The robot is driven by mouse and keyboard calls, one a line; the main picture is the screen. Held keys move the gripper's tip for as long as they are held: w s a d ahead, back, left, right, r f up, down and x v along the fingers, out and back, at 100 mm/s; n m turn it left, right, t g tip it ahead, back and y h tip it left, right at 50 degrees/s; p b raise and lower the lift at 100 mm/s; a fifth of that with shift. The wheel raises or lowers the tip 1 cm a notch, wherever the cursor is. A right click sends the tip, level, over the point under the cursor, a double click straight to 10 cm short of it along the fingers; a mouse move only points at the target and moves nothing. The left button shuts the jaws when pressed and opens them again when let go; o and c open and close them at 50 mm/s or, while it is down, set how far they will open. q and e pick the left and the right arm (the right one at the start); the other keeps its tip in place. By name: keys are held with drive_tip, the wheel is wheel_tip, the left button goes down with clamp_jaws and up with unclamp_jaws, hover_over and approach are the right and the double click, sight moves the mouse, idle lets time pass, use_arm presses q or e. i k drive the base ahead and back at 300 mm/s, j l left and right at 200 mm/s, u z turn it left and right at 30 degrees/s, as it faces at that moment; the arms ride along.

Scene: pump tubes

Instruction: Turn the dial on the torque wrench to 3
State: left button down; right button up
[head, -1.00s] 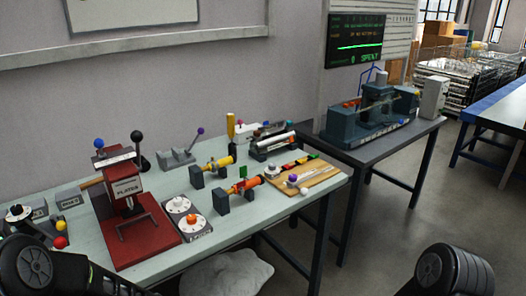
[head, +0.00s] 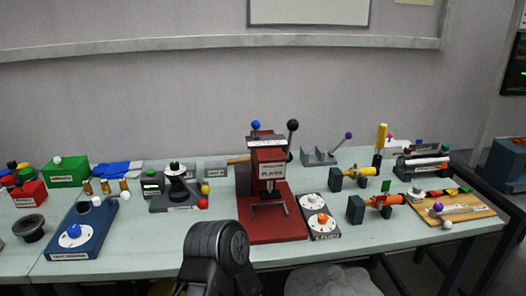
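I cannot tell for sure which item is the torque wrench. A wooden board (head: 474,211) at the right bears a long tool with a purple ball (head: 438,207); no numbers are readable there. Other dials show: a grey plate (head: 328,235) has two white dials, the nearer with an orange knob (head: 322,219). A blue box (head: 93,239) at the left has a white dial with a blue knob (head: 74,231). Their marks are too small to read. A black part of my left arm shows at bottom centre; neither gripper's fingers show.
A red press (head: 270,226) stands mid-bench beside the dial plate. Yellow (head: 368,171) and orange (head: 378,200) tube fixtures sit to its right. A green box (head: 66,172) and several small parts crowd the left. Bare bench (head: 150,235) lies between the blue box and press.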

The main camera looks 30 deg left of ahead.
sight(174, 166)
drive_tip(key=u, duration=1.6)
drive_tip(key=i+j, duration=0.25)
drive_tip(key=j, duration=0.15)
drive_tip(key=i+j, duration=0.2)
drive_tip(key=j, duration=0.2)
drive_tip(key=z, duration=1.3)
